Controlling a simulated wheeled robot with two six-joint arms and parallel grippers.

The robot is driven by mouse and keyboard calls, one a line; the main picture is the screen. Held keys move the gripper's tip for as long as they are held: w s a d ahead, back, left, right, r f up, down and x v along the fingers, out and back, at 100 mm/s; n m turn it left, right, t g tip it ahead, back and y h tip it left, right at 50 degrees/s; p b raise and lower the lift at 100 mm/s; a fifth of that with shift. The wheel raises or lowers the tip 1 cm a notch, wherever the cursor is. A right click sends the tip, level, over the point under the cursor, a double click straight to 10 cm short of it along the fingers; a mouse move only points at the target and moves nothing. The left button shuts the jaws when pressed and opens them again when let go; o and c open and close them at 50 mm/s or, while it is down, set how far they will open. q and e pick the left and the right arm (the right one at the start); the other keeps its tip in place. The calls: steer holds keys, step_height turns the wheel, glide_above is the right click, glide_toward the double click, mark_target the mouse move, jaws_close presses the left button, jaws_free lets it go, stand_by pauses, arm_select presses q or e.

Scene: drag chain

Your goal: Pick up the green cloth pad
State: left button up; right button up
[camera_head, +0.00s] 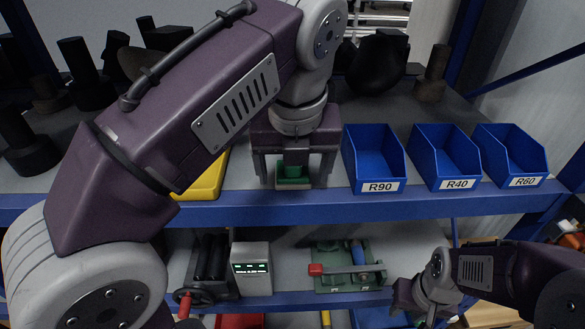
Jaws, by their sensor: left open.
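The green cloth pad (293,181) is on the upper shelf near the middle of the view. My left gripper (293,178) is above it and points down, with one finger on each side of the pad. The fingers are open, and I see gaps between them and the pad. The gripper body hides the pad's upper part. I cannot tell whether the gripper touches it. My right gripper (426,312) is low at the right, near the bottom edge, and its fingers are too unclear to judge.
Blue bins labelled R90 (379,187), R40 (459,184) and R60 (524,182) stand right of the pad. A yellow bin (207,180) is partly hidden behind my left arm. Dark parts stand at the back. Below are a grey box (252,282) and a green fixture (328,285).

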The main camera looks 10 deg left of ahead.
arm_select(q)
steer(key=w, duration=0.1)
steer(key=w+a, duration=0.1)
steer(key=w, duration=0.1)
steer(key=shift+w, duration=0.25)
steer(key=shift+w+a+f, duration=0.1)
steer(key=shift+w+f, duration=0.4)
steer(key=shift+f, duration=0.25)
steer(key=shift+s+r, duration=0.15)
steer(key=shift+s, duration=0.05)
steer(key=c, duration=1.5)
steer(key=shift+o, duration=0.2)
steer(key=shift+r, duration=0.3)
steer(key=shift+w+r+p, duration=0.1)
steer(key=shift+r+p, duration=0.35)
steer(key=shift+r, duration=0.05)
steer(key=s+d, duration=0.1)
steer(key=s, duration=0.4)
steer(key=s+d+b, duration=0.1)
steer(key=s+d, duration=0.1)
steer(key=s, duration=0.4)
steer(key=s+d, duration=0.2)
steer(key=s, duration=0.4)
steer(key=shift+s, duration=0.2)
